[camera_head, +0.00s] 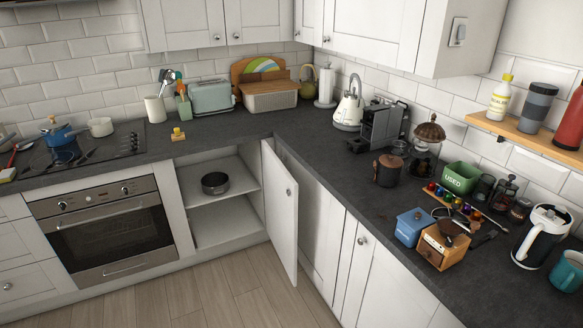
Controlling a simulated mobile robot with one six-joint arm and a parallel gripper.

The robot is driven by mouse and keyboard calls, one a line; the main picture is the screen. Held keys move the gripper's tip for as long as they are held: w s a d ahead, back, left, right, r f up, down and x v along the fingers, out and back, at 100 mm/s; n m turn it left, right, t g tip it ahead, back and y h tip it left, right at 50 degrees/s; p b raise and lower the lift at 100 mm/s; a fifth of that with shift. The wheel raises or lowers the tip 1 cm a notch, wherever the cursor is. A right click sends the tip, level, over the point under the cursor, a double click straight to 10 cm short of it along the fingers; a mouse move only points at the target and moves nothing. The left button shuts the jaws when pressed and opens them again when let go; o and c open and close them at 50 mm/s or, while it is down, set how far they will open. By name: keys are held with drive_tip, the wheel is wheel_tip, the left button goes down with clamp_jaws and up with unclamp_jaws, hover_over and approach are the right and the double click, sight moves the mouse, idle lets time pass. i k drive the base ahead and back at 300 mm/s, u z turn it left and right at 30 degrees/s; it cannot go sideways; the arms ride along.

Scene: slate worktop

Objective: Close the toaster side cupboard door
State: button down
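The toaster (211,96), pale blue-green, stands on the slate worktop at the back, left of the corner. Below and slightly right of it is an open cupboard (222,216) with a shelf inside. Its white door (280,212) stands wide open, swung out from the right side of the opening toward the room. A small round knob (289,192) is on the door near its free edge. A dark pan (215,183) sits on the cupboard's shelf. My gripper is not in view.
An oven (110,228) is left of the open cupboard. Closed white cupboards (369,283) run along the right, close to the open door. Wooden floor (210,301) in front is clear. The right worktop holds a kettle (350,106), coffee machine (382,126) and several jars.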

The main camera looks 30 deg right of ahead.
sight(282, 210)
drive_tip(key=u, duration=0.05)
drive_tip(key=i, duration=0.95)
drive_tip(key=z, duration=0.05)
